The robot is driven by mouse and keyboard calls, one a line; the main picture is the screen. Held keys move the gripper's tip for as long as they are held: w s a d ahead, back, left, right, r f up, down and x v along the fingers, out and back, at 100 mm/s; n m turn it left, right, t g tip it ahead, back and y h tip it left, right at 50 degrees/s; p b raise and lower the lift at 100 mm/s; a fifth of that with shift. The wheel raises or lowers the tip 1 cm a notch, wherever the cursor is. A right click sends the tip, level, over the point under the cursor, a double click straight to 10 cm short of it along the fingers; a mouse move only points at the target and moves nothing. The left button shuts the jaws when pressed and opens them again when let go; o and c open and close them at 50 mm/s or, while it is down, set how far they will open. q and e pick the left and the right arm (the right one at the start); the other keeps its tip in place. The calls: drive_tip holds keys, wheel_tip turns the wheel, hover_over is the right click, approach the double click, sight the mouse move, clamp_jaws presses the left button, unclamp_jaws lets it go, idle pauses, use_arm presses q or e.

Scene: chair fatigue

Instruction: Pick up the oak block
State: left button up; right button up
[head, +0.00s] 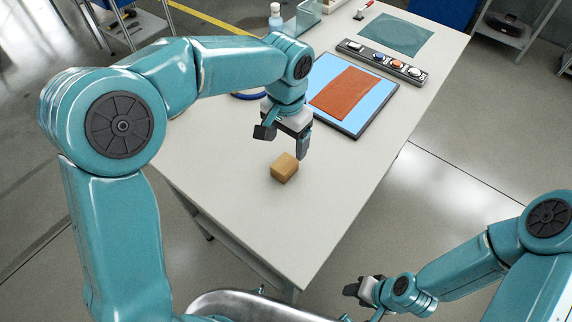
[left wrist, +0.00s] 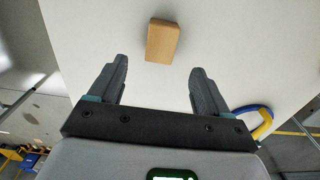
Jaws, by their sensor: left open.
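The oak block (head: 284,168) is a small light-brown block lying on the pale table. My left gripper (head: 283,146) is open and empty, above and just behind the block in the head view. In the left wrist view the oak block (left wrist: 162,41) lies beyond the fingertips, roughly centred between the two fingers of the left gripper (left wrist: 157,72), and not between them. My right gripper (head: 362,290) is low at the bottom right, off the table's edge; its fingers are too small to judge.
A blue tray with a red-brown sheet (head: 343,93) lies right of the left gripper. Behind it are a strip with several round buttons (head: 382,61), a teal mat (head: 396,35) and a bottle (head: 275,17). A blue and yellow ring (left wrist: 262,122) shows at right. The table's front is clear.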

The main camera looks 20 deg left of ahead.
sight(285, 163)
use_arm(q)
wheel_tip(285, 163, down, 4)
drive_tip(key=shift+a+f, duration=0.15)
drive_tip(key=shift+f, duration=0.05)
drive_tip(key=f, duration=0.4)
drive_tip(key=shift+s+f, duration=0.25)
drive_tip(key=shift+w+f, duration=0.15)
drive_tip(key=c, duration=1.1)
drive_tip(key=shift+o, duration=0.2)
